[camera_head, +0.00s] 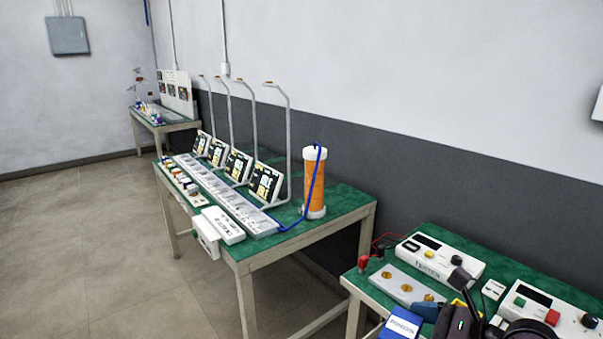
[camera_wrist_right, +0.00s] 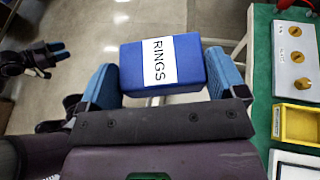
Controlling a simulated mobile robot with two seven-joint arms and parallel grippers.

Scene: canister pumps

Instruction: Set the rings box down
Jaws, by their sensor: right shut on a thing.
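The rings box (camera_wrist_right: 190,66) is blue with a white label reading RINGS. It also shows at the bottom of the head view (camera_head: 401,325), partly cut off. My right gripper (camera_wrist_right: 164,72) is shut on the box, one blue finger at each side. In the wrist view the box is over the floor, just left of the green-topped table (camera_wrist_right: 262,60). My left gripper (camera_wrist_right: 58,50) is at the far left of the wrist view, apart from the box; its opening is too small to judge.
A grey plate (camera_head: 408,284) with brass pieces lies on the near table. A yellow tray (camera_wrist_right: 297,124) is beside it in the wrist view. White instrument boxes (camera_head: 440,258) stand behind. Another bench (camera_head: 340,205) with screens and an orange canister (camera_head: 314,185) stands further left.

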